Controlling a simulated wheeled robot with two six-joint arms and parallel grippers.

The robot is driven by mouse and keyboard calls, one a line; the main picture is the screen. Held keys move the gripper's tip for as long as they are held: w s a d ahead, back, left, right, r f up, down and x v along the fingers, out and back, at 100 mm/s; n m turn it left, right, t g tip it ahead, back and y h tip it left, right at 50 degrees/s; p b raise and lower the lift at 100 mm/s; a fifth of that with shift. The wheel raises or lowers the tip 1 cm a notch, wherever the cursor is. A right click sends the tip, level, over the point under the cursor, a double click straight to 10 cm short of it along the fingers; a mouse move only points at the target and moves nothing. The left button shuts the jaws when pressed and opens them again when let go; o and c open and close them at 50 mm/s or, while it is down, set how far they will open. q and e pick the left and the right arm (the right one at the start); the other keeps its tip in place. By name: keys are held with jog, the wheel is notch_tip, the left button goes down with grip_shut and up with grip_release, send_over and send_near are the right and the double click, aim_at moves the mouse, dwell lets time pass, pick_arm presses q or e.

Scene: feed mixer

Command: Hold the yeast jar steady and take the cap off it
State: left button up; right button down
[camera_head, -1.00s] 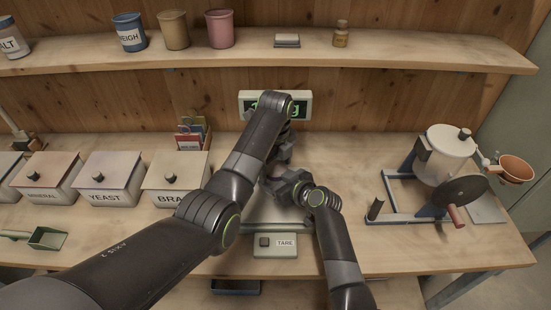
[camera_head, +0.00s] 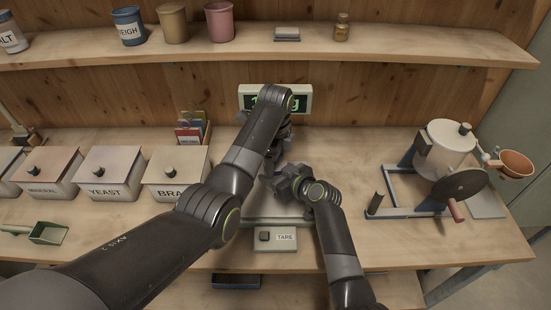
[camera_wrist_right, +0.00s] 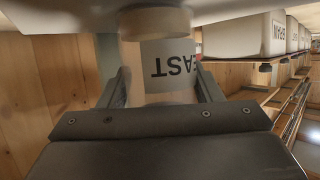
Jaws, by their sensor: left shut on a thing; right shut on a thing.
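The yeast jar (camera_wrist_right: 172,62) shows in the right wrist view as a pale cylinder with an upside-down label, partly legible as "EAST". My right gripper (camera_wrist_right: 163,90) has its fingers on both sides of a cream cap (camera_wrist_right: 165,99) at the label end of the jar, shut on it. In the head view my left gripper (camera_head: 280,155) is mostly hidden behind its own forearm; it is shut on the jar. My right gripper also shows in the head view (camera_head: 274,182), close below the left one. The jar itself is hidden by my arms there.
A scale with a green display (camera_head: 301,100) and TARE panel (camera_head: 287,240) lies around my grippers. Lidded bins (camera_head: 112,168) stand left and a crank mixer (camera_head: 447,150) stands right. A shelf (camera_head: 400,50) runs above. Bench between scale and mixer is clear.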

pick_arm(q)
jog(key=shift+n, duration=1.1)
jog(key=o, duration=1.1)
jog(key=shift+r, duration=2.3)
pick_arm(e)
jog(key=shift+c, duration=1.8)
grip_release()
